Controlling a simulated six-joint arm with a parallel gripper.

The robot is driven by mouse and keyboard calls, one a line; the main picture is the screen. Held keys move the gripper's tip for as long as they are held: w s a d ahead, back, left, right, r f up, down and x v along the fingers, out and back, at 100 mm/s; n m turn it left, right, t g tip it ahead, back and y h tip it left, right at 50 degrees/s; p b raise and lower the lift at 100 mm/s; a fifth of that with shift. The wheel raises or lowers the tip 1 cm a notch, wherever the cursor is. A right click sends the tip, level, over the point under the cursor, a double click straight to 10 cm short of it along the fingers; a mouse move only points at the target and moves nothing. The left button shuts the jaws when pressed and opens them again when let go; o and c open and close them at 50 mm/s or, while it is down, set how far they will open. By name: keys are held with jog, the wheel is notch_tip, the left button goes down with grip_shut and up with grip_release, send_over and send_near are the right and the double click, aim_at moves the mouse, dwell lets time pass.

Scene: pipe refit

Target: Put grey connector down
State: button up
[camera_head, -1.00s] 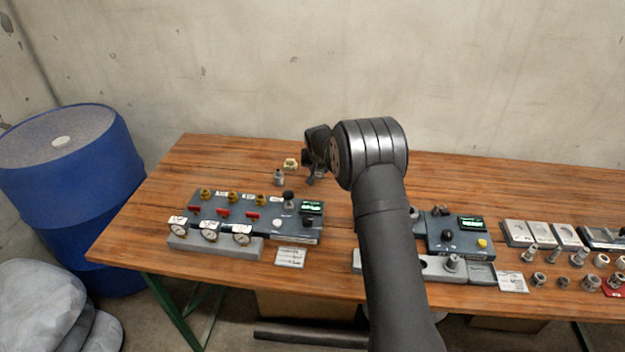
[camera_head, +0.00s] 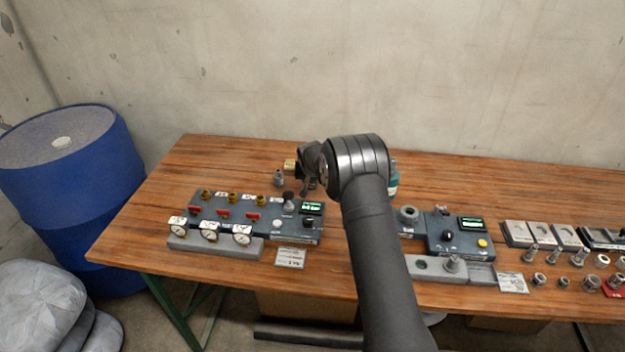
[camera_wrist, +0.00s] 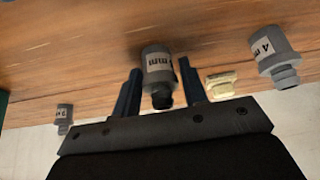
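In the wrist view a grey connector (camera_wrist: 157,66) with a "mm" label and a dark narrow end is between the fingers of my gripper (camera_wrist: 159,80). Narrow gaps show on both sides, so the fingers look open around it. It appears to stand on the wooden table (camera_wrist: 85,65), though its contact is hard to see. In the head view my gripper (camera_head: 309,182) is low over the back of the table, and the connector in it is hidden. A second grey connector, marked 4 mm (camera_wrist: 274,56), stands beside it and shows in the head view (camera_head: 279,178).
A smaller grey connector (camera_wrist: 64,117) and a cream block (camera_wrist: 221,85) are nearby. The gauge panel (camera_head: 255,218) is just in front of my gripper. A second panel (camera_head: 447,236) is to the right. The table's back left is clear.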

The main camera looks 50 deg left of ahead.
jog(key=shift+o, duration=1.1)
jog(key=shift+r, duration=0.2)
jog(key=v, duration=1.2)
jog(key=x, duration=1.2)
jog(key=shift+f, duration=0.25)
jog(key=shift+r, duration=0.2)
